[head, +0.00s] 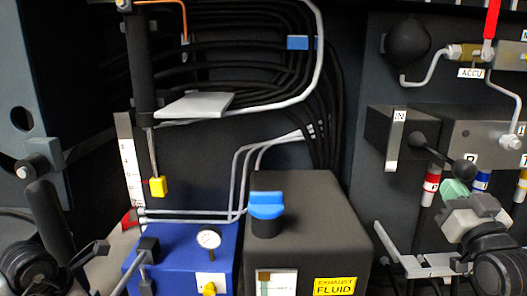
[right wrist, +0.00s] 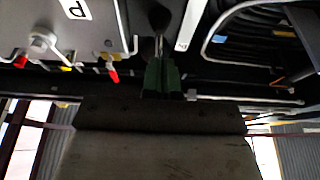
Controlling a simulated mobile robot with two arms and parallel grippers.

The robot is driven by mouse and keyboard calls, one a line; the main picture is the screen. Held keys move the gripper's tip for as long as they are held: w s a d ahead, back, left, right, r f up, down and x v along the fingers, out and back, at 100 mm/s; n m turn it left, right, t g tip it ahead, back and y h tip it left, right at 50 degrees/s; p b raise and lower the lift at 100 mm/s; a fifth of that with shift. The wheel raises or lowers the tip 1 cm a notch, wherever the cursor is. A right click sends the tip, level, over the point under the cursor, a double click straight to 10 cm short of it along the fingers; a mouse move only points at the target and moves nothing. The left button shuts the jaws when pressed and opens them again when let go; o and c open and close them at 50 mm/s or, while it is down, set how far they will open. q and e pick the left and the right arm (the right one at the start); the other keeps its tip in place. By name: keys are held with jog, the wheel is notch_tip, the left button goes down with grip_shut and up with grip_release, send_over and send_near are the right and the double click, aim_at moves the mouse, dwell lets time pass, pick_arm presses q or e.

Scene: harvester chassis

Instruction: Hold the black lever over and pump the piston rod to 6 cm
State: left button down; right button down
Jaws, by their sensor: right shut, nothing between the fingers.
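The black lever (head: 444,153) with its ball knob sticks out from the grey valve block and leans to the right. My right gripper (head: 455,189) has green fingertips, is shut and empty, and sits just below the knob. In the right wrist view the green fingers (right wrist: 162,76) point at the lever knob (right wrist: 159,18); I cannot tell if they touch. The piston rod (head: 153,150) hangs from a black cylinder (head: 143,65) and ends in a yellow block (head: 158,187) beside a white scale (head: 127,160). My left arm shows dark at lower left; its gripper (head: 98,250) is unclear.
A blue pump box (head: 190,245) with a gauge (head: 208,239) stands below the rod. A dark fluid tank (head: 315,215) with a blue cap (head: 266,204) is right of it. A red-handled valve (head: 491,22) and pipes are above the lever.

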aim_at(461, 160)
pick_arm(q)
jog(key=shift+w, duration=0.1)
pick_arm(e)
jog(key=shift+r, duration=3.1)
pick_arm(q)
jog(key=shift+f, duration=0.3)
jog(key=shift+f, duration=5.95)
notch_tip(461, 160, up, 13)
jog(key=shift+f, duration=0.2)
